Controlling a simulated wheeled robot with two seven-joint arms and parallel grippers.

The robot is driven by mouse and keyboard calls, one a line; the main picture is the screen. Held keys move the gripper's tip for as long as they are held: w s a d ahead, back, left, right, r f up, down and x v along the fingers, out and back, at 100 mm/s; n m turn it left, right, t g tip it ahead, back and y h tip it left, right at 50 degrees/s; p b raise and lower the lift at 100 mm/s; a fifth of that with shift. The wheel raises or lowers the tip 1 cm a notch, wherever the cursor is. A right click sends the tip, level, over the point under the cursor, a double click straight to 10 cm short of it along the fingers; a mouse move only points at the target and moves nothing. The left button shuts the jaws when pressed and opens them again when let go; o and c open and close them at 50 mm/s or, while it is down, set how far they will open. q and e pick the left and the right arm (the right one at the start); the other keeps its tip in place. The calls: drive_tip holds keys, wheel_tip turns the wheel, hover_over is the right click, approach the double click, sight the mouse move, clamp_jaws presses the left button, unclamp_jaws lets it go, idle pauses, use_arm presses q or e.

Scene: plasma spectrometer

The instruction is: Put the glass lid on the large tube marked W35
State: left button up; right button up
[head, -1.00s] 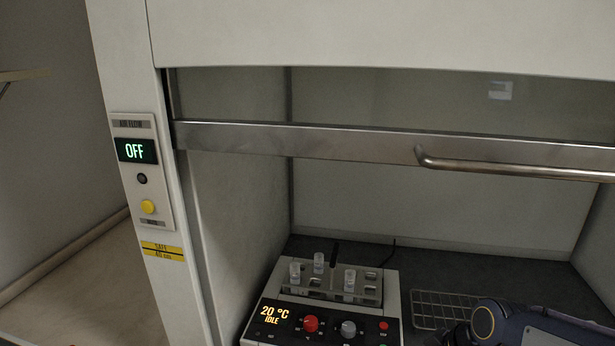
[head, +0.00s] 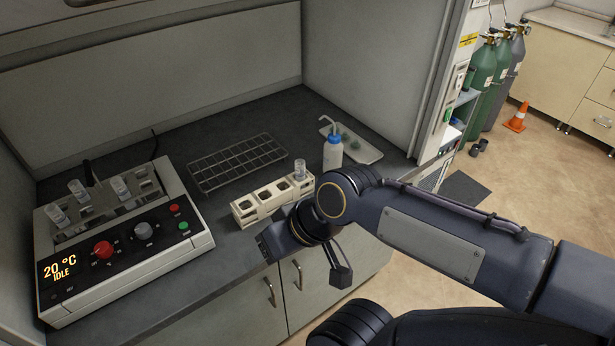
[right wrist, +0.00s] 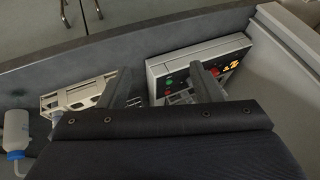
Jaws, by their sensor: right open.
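Several clear tubes with pale labels (head: 78,190) stand in the block of the hot plate unit (head: 150,258) at left in the head view. One more tube (head: 300,170) stands upright at the right end of a cream rack (head: 246,216). The markings are too small to read, so I cannot tell which is W35. Small greenish round pieces (head: 342,137) on a pale tray (head: 368,153) may be glass lids; I cannot be sure. My right gripper (head: 302,262) is open and empty in front of the rack. It also shows in the right wrist view (right wrist: 160,82). My left gripper is not in view.
A wash bottle with a blue cap (head: 333,153) stands in front of the pale tray. An empty wire rack (head: 238,162) lies behind the cream rack. The hood's side wall (head: 390,70) rises at right. Dark worktop is bare between the hot plate unit and wire rack.

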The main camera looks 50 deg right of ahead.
drive_tip(key=w+d+f+m+h+b, duration=0.1)
drive_tip(key=w+d+f+h+b, duration=0.1)
drive_tip(key=d, duration=0.9)
drive_tip(key=w+d+f+m+g+h+b, duration=0.1)
drive_tip(key=w+d+f+h+b, duration=0.1)
drive_tip(key=w+d+f+b, duration=0.2)
drive_tip(key=w+d+f+m+g+h+b, duration=0.1)
drive_tip(key=w+d+f+b, duration=0.2)
drive_tip(key=d, duration=1.5)
drive_tip(key=shift+w+d+f+m+h, duration=0.1)
drive_tip(key=shift+f+m+h, duration=0.1)
drive_tip(key=shift+f, duration=0.9)
drive_tip(key=shift+w+f+m+h, duration=0.1)
drive_tip(key=shift+f+m+h, duration=0.1)
drive_tip(key=shift+f, duration=0.9)
drive_tip(key=x, duration=0.7)
drive_tip(key=shift+w+a, duration=0.1)
drive_tip(key=shift+a, duration=0.3)
drive_tip(key=shift+c, duration=0.2)
drive_tip(key=c, duration=1.1)
